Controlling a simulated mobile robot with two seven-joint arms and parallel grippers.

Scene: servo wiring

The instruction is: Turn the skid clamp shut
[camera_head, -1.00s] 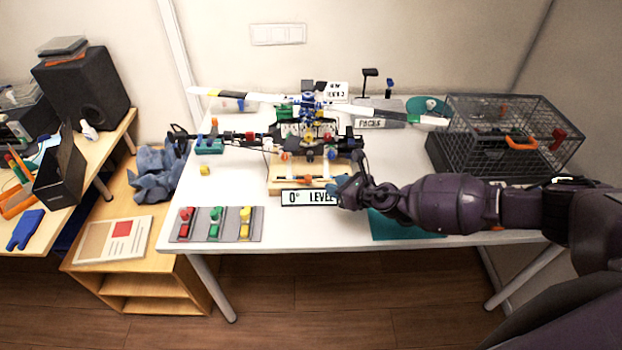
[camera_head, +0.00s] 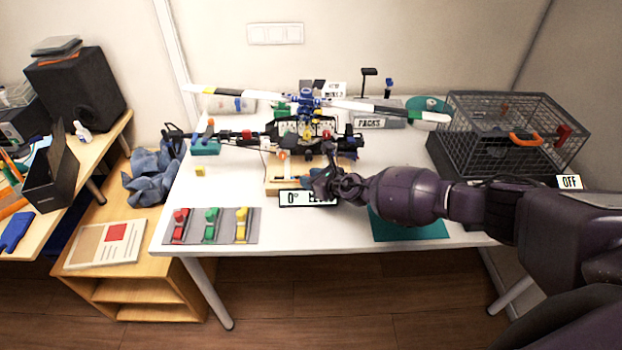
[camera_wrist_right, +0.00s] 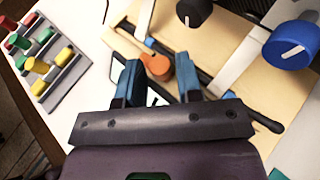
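The skid clamp's orange knob (camera_wrist_right: 158,66) shows in the right wrist view, low on the pale wooden stand (camera_wrist_right: 228,75) beside a dark skid bar. My right gripper (camera_wrist_right: 158,76) is open, with one blue-padded finger on each side of the knob. I cannot tell whether the pads touch it. In the head view my right gripper (camera_head: 318,180) is at the front of the stand under the model helicopter (camera_head: 305,128) and hides the knob. My left gripper is not in view.
A black knob (camera_wrist_right: 193,10) and a blue knob (camera_wrist_right: 290,46) stand near the gripper. A level sign (camera_head: 294,198) is in front of the stand. A grey tray (camera_head: 212,226) of coloured clips lies at front left; a wire cage (camera_head: 515,130) stands at right.

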